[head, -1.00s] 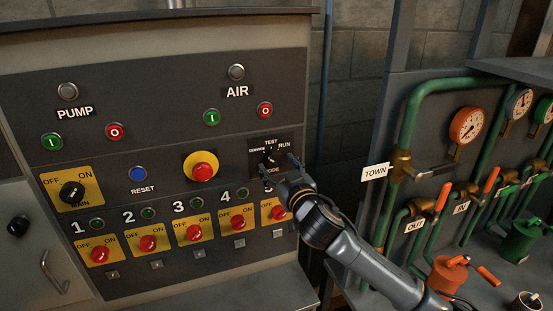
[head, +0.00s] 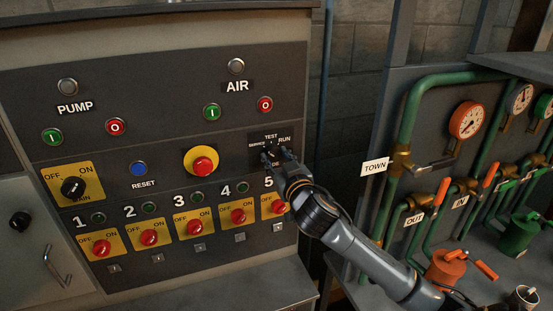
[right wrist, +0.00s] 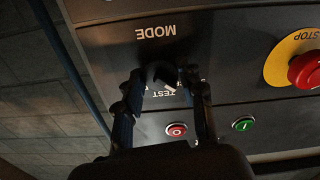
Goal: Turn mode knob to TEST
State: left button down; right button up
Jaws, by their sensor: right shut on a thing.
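The black mode knob (head: 271,149) sits on a dark plate at the right of the control panel (head: 228,139), with the labels SERVICE, TEST and RUN around its top. My right gripper (head: 276,157) reaches it from the lower right and is shut on it. In the right wrist view, which is upside down, the knob (right wrist: 161,72) sits between the two fingers of the right gripper (right wrist: 163,80), below the word MODE. The fingers partly hide the labels, and I cannot tell which way the knob points. My left gripper is not in view.
A yellow-ringed red stop button (head: 203,166) lies left of the knob. A row of red switches, including this one (head: 238,216), runs below it. Green pipes (head: 404,115) and gauges stand to the right. The space in front of the panel's left half is clear.

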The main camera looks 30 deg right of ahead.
jog(key=shift+m, duration=3.2)
jog(key=shift+m+p, duration=0.6)
jog(key=shift+m, duration=1)
jog(key=o, duration=1.2)
